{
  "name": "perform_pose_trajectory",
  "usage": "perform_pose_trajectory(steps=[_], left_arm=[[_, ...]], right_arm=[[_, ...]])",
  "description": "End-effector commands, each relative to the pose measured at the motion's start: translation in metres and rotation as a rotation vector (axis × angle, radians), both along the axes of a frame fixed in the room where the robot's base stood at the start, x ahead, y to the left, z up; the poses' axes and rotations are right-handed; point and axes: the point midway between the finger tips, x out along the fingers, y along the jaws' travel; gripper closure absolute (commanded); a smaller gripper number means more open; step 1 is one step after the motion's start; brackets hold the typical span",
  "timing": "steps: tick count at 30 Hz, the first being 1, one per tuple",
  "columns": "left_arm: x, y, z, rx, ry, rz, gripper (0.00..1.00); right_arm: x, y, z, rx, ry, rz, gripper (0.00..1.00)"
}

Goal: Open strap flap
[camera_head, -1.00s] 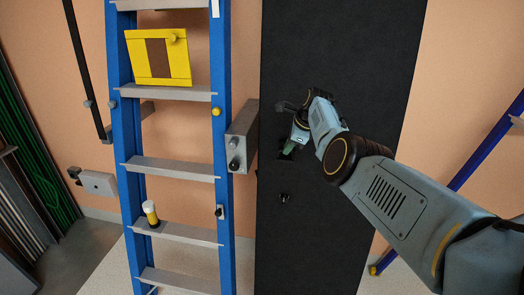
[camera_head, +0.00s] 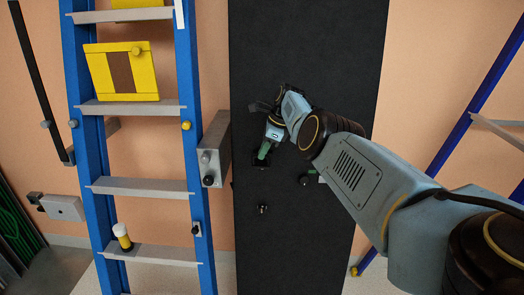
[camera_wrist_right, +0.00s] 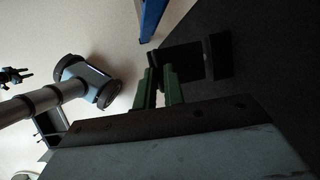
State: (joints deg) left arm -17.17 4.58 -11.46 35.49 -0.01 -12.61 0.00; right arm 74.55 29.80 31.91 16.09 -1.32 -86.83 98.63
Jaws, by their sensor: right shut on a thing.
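My right gripper (camera_head: 263,154) is in front of the tall black panel (camera_head: 290,245) in the head view. Its green fingers point down and are shut on a small dark piece (camera_head: 260,162), which I take to be the strap flap. In the right wrist view, the green fingers (camera_wrist_right: 160,87) reach a dark square piece (camera_wrist_right: 184,62), with a separate dark block (camera_wrist_right: 218,56) beside it. The grip itself is small and dark, so how far the flap stands off the panel cannot be told. My left gripper is not in view.
A blue ladder (camera_head: 191,80) with grey rungs stands left of the panel, with a grey box (camera_head: 215,150) at its right rail. A yellow panel (camera_head: 100,72) rests on a rung. Dark knobs (camera_head: 262,209) sit on the black panel. Another blue ladder (camera_head: 470,115) leans at right.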

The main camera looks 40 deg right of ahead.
Motion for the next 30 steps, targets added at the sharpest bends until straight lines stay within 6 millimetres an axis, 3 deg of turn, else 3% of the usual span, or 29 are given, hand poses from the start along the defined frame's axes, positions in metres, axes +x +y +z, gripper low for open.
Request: perform_pose_trajectory(steps=[4, 5, 9, 20, 27, 30], left_arm=[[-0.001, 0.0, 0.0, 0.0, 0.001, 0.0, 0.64], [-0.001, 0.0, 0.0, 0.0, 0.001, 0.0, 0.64], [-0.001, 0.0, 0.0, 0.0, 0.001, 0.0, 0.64], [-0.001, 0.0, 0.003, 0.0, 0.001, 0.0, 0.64], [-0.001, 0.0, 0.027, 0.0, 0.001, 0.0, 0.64], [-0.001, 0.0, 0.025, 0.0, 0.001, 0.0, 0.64]], right_arm=[[0.0, -0.002, 0.0, -0.004, -0.002, -0.003, 1.0], [0.0, -0.002, 0.0, -0.004, -0.002, -0.003, 0.86], [0.0, -0.001, 0.0, -0.003, -0.002, -0.002, 0.68], [-0.001, -0.001, 0.004, -0.002, -0.002, -0.001, 0.67], [-0.009, -0.008, 0.032, -0.004, -0.002, -0.003, 0.67], [-0.014, -0.014, 0.049, -0.005, -0.005, -0.003, 0.67]])
